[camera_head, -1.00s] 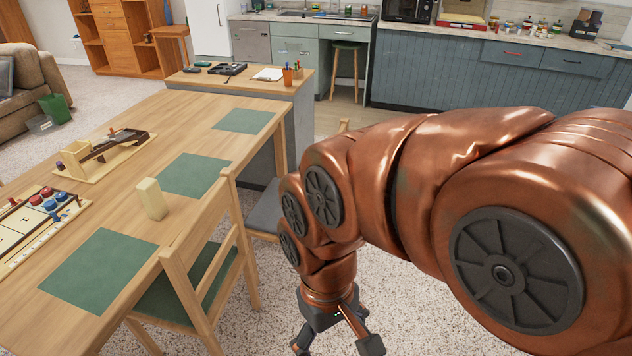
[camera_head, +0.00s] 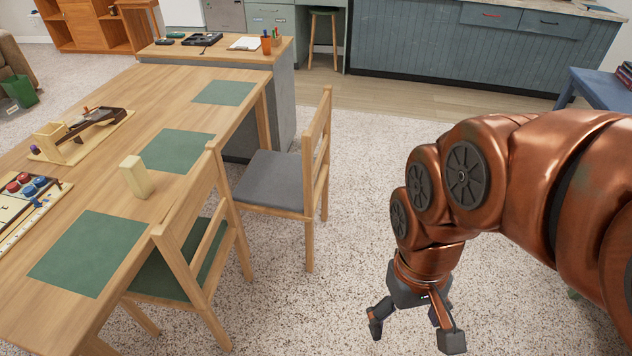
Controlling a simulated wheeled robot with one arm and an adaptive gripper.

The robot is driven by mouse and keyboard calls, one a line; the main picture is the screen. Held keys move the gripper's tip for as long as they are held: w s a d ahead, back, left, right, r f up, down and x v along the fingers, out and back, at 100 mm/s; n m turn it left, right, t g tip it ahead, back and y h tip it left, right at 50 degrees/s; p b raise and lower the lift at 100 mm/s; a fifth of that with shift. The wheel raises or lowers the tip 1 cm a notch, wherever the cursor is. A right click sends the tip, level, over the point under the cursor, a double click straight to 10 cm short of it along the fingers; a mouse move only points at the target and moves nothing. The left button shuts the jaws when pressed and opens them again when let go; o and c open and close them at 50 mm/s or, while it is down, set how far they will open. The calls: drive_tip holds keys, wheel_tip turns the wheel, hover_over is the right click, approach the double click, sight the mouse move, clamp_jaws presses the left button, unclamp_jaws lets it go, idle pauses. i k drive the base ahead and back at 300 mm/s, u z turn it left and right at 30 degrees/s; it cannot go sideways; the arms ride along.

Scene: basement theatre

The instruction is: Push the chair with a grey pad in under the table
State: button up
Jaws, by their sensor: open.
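The chair with a grey pad (camera_head: 273,181) stands on the carpet at the right side of the wooden table (camera_head: 104,194). Its backrest faces right, away from the table, and its seat is mostly out from under the tabletop, with the left front edge close to the table. My gripper (camera_head: 408,332) hangs low over the carpet, to the right of and nearer than this chair. Its fingers are spread apart and empty, touching nothing that I can see.
A chair with a green pad (camera_head: 178,262) stands nearer along the same table side. A grey-sided counter (camera_head: 280,110) is behind the grey-padded chair. A blue table (camera_head: 597,88) is at the far right. Carpet (camera_head: 360,180) is clear between the chair and my arm.

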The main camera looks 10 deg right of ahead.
sight(290, 186)
drive_tip(key=z, duration=1.65)
drive_tip(key=i, duration=2.1)
drive_tip(key=u, duration=3.45)
